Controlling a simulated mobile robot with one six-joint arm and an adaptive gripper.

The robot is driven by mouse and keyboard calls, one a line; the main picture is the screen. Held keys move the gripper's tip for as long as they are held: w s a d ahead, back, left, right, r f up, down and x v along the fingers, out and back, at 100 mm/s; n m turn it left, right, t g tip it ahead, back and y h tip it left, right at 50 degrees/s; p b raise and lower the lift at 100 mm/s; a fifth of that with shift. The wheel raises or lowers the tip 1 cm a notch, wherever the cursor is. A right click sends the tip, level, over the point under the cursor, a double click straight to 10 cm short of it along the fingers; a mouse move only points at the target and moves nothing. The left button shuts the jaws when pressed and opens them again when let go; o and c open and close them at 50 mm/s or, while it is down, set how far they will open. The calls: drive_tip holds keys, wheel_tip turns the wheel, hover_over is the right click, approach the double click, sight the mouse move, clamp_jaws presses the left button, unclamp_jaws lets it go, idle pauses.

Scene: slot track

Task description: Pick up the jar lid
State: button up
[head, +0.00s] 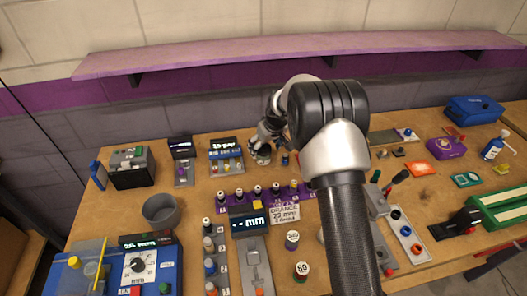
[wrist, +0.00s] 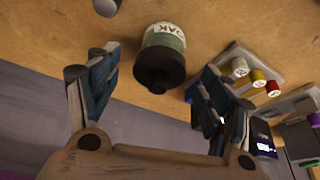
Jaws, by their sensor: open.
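A jar (wrist: 166,40) with a pale green body and a label reading "OAK" stands on the wooden bench in the wrist view. Its dark round lid (wrist: 158,72) faces my camera and appears to be on the jar. My gripper (wrist: 157,66) is open, with one finger on each side of the lid in the picture. Clear gaps show on both sides, and neither finger visibly touches it. In the head view, my gripper (head: 262,140) is at the back of the bench, above the jar (head: 262,156), and partly covers it.
A box with coloured knobs (head: 226,156) stands just left of the jar in the head view. A row of purple holders (head: 258,197) lies in front. A purple shelf (head: 300,46) runs along the wall behind.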

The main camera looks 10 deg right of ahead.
drive_tip(key=shift+c, duration=0.2)
drive_tip(key=c, duration=0.9)
drive_tip(key=shift+w+r, duration=0.1)
drive_tip(key=shift+r, duration=0.25)
drive_tip(key=shift+c, duration=0.6)
wheel_tip(320, 180, up, 18)
drive_tip(key=p, duration=0.6)
drive_tip(key=b, duration=0.1)
hover_over(265, 150)
wheel_tip(265, 150, down, 12)
drive_tip(key=shift+r, duration=0.1)
drive_tip(key=shift+f+b, duration=2.05)
drive_tip(key=shift+f, duration=1.15)
